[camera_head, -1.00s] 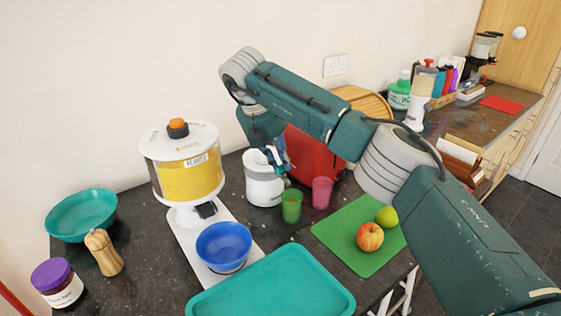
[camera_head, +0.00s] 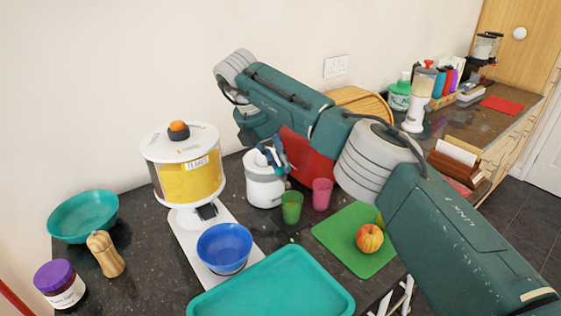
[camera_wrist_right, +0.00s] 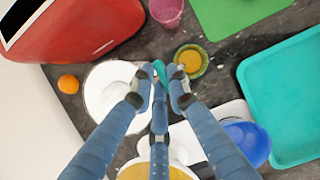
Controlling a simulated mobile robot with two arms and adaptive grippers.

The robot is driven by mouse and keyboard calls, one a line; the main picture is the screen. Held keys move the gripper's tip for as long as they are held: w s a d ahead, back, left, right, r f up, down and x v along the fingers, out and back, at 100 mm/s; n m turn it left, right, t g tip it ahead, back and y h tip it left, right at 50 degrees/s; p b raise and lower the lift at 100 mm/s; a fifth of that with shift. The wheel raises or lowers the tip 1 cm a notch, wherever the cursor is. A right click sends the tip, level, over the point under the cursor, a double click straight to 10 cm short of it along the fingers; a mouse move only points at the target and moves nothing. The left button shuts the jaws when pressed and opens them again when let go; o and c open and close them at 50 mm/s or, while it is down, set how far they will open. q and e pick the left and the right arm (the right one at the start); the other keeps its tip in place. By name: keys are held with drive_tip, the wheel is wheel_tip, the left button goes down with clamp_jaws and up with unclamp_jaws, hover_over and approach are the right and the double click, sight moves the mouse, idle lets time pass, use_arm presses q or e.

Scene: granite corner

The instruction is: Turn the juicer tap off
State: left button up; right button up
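The white juicer (camera_head: 264,190) stands on the dark counter near the wall. In the wrist view, its round white body (camera_wrist_right: 105,88) lies left of the fingers. A small teal piece, apparently the tap (camera_wrist_right: 159,68), shows between the fingertips. A green cup (camera_head: 291,208) stands in front of the juicer; in the wrist view orange liquid (camera_wrist_right: 190,60) shows in it. My right gripper (camera_head: 271,156) reaches down at the juicer's right front side. Its blue fingers (camera_wrist_right: 159,82) are close together around the teal piece; contact and grip are unclear. My left gripper is out of view.
A pink cup (camera_head: 322,193) and a red appliance (camera_head: 308,154) stand right of the juicer. A dispenser with yellow contents (camera_head: 188,180) stands left, with a blue bowl (camera_head: 224,247) before it. A teal tray (camera_head: 275,285) and green board (camera_head: 350,235) lie in front.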

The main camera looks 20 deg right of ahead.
drive_tip(key=o, duration=0.4)
drive_tip(key=shift+r, duration=0.1)
drive_tip(key=shift+o, duration=0.2)
